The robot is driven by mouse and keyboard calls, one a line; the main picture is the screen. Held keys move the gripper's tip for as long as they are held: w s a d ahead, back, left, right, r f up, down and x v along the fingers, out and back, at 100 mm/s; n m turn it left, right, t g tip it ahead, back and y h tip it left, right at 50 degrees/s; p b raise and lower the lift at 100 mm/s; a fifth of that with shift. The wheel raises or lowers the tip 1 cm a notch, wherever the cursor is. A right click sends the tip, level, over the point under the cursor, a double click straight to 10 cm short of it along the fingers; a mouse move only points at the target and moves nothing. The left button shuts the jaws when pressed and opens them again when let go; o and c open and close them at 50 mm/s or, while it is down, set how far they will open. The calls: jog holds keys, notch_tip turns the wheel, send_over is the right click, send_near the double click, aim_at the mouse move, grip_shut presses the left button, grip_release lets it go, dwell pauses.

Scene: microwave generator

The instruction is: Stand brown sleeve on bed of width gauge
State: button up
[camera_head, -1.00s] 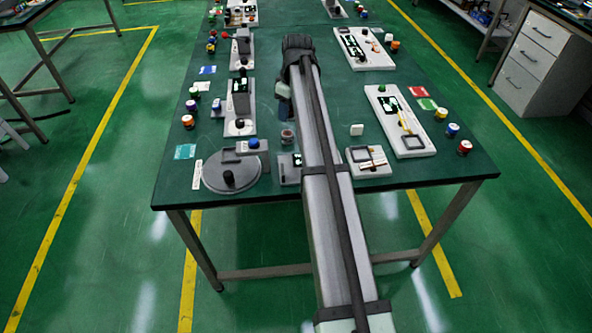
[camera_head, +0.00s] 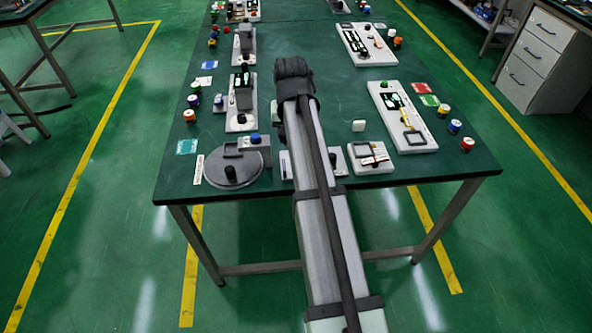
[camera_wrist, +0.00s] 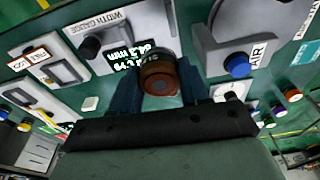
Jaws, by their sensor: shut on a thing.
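The brown sleeve (camera_wrist: 160,82) is between the two fingers of my gripper (camera_wrist: 158,88) in the wrist view, and the jaws are shut on it. The width gauge (camera_wrist: 115,40), a pale block with a dark knob and a lit green display, lies just beyond the sleeve in that view. The sleeve and fingers hide part of it, and I cannot tell whether the sleeve touches its bed. In the head view my arm covers much of the width gauge (camera_head: 286,165), and the sleeve is hidden there.
A round grey plate (camera_head: 222,181) with a dark knob and blue-topped block stands left of the gauge. A small white fixture (camera_head: 368,157) and a long white board (camera_head: 402,120) stand to the right. Several coloured cylinders line both table sides.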

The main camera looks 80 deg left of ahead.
jog(key=m, duration=0.4)
jog(key=w+d+m, duration=0.1)
jog(key=shift+m+t, duration=0.4)
jog(key=m, duration=0.3)
jog(key=m+h, duration=0.1)
jog(key=m, duration=0.2)
jog(key=shift+d+m+t, duration=0.15)
jog(key=shift+m+t, duration=0.15)
jog(key=shift+m, duration=0.1)
jog(key=shift+f, duration=5.05)
jog(key=shift+f, duration=0.1)
jog(key=o, duration=1.2)
jog(key=r, duration=0.4)
jog(key=s+r, duration=0.1)
jog(key=r, duration=0.7)
jog(key=shift+s+d, duration=0.3)
jog(key=shift+d, duration=0.05)
jog(key=shift+w, duration=0.1)
